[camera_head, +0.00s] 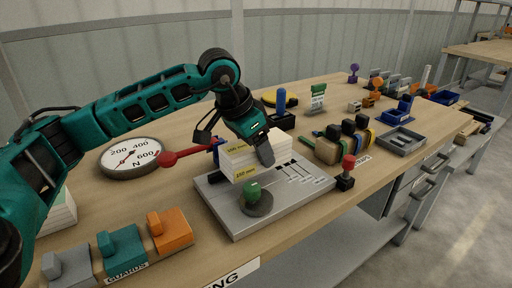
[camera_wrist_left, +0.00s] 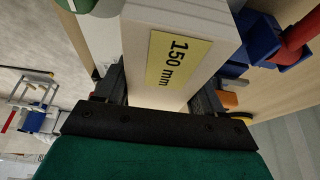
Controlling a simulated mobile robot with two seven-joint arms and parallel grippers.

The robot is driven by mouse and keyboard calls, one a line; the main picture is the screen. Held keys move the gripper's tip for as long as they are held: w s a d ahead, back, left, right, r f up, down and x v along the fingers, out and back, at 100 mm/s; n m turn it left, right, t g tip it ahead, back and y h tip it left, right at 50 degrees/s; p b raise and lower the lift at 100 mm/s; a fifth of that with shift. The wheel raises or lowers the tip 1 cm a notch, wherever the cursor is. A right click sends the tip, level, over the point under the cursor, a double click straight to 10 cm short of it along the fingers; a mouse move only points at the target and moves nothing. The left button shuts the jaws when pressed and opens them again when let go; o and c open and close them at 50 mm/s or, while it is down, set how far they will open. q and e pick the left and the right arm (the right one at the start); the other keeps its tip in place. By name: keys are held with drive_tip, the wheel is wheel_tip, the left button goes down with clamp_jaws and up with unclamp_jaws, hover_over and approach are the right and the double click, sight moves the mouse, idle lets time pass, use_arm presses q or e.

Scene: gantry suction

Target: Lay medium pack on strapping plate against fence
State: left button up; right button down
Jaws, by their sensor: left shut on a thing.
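A white layered pack (camera_head: 238,154) with a yellow label is over the back part of the grey strapping plate (camera_head: 222,208). My left gripper (camera_head: 256,147) is shut on it from above, with one finger along its right side. In the left wrist view the pack (camera_wrist_left: 205,18) sits between the two fingers of my left gripper (camera_wrist_left: 160,92), and its label reads 150 mm. I cannot tell whether the pack touches the plate. The fence is not clear, because the pack and gripper cover the plate's back area. My right gripper is not in view.
A green-knobbed disc (camera_head: 256,200) stands on the plate's front part. A red-knobbed black block (camera_head: 346,176) is at its right. Coloured guard blocks (camera_head: 122,242) line the front edge.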

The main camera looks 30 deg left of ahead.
sight(256, 159)
use_arm(q)
drive_tip(key=shift+f+b, duration=1.35)
drive_tip(key=shift+f, duration=0.2)
drive_tip(key=o, duration=1.4)
drive_tip(key=p+v, duration=0.2)
drive_tip(key=v, duration=1.1)
drive_tip(key=shift+p, duration=0.3)
drive_tip(key=shift+d, duration=0.1)
